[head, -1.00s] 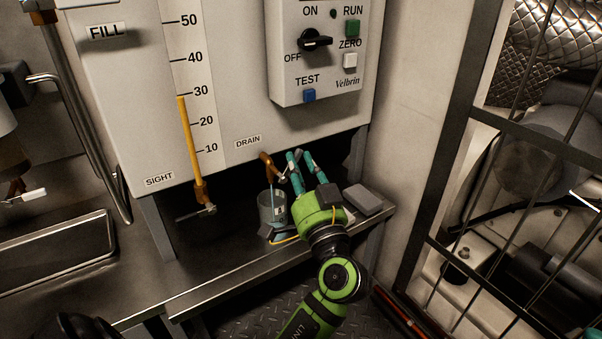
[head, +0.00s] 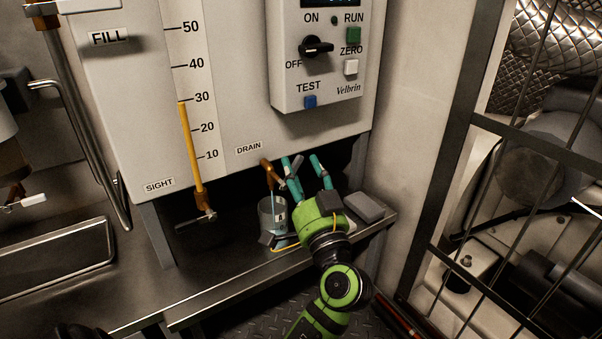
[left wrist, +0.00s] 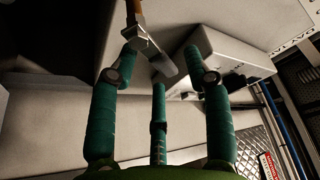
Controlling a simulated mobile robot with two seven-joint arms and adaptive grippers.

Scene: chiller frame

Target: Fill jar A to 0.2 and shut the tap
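The copper drain tap (head: 268,172) comes out under the DRAIN label, with its grey lever (head: 294,184) beside it. A thin pale stream runs from the spout into a clear glass jar (head: 266,214) on the shelf. The jar's level and any letter on it are too small to read. My left gripper (head: 304,160) is at the tap, its teal fingers spread apart. In the left wrist view its open fingers stand around the tap's lever (left wrist: 164,68), with a gap on the right; whether the left finger touches the tap is unclear. My right gripper is not in view.
The sight gauge's orange column (head: 188,145) stands just under 30. A switch box (head: 318,60) hangs above right. A grey block (head: 364,207) lies on the shelf right of my gripper.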

